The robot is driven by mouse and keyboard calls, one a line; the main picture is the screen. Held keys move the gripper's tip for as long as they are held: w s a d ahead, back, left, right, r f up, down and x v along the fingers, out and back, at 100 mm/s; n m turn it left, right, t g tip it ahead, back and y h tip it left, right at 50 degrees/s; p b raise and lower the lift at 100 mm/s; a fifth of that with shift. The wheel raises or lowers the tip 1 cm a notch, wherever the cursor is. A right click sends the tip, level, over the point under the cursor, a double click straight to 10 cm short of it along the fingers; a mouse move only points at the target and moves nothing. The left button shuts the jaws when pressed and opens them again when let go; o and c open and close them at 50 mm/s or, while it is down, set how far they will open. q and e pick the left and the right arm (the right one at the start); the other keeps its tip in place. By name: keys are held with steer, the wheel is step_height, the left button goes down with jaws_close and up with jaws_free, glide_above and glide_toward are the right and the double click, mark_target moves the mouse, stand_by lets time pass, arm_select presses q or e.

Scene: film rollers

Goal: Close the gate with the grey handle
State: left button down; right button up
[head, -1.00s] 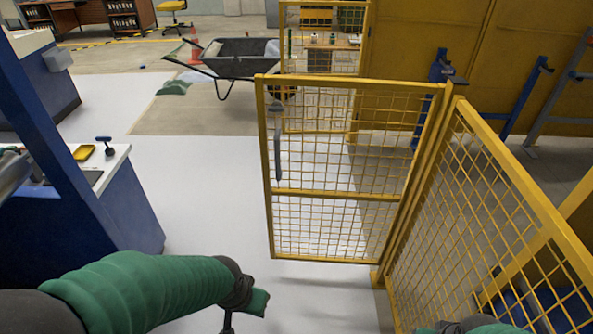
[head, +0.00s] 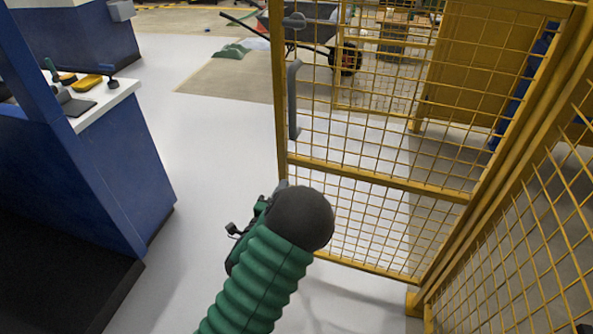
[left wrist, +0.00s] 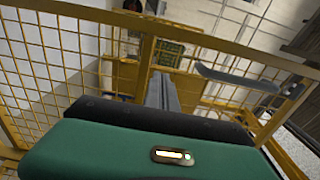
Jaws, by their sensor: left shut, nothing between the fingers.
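The yellow mesh gate (head: 376,184) hangs from a yellow post at its right and stands at an angle to the mesh fence panel. Its grey upright handle (head: 293,100) is on the left edge; in the left wrist view the handle (left wrist: 235,78) shows right of my gripper. My left arm, in a green sleeve, reaches up to the gate's lower left part. In the head view its dark wrist mostly hides the left gripper (head: 282,187). In the left wrist view the left gripper (left wrist: 162,90) is shut and empty, pointing at the gate beside the handle. My right gripper is out of view.
A blue workbench (head: 95,185) with small tools on top stands at the left. A mesh fence panel (head: 520,225) closes off the right side. A wheelbarrow (head: 315,30) stands behind the gate. The pale floor between bench and gate is clear.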

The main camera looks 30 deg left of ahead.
mark_target(298, 156)
arm_select(q)
steer(key=w+b, duration=0.1)
steer(key=w, duration=0.2)
steer(key=w+a+b, duration=0.1)
steer(key=w, duration=0.3)
steer(key=w+a+b, duration=0.1)
steer(key=w, duration=0.3)
steer(key=shift+w+a+f, duration=0.1)
steer(key=shift+a+f, duration=0.1)
steer(key=shift+w+r, duration=0.1)
steer(key=shift+w, duration=0.2)
steer(key=shift+a, duration=0.1)
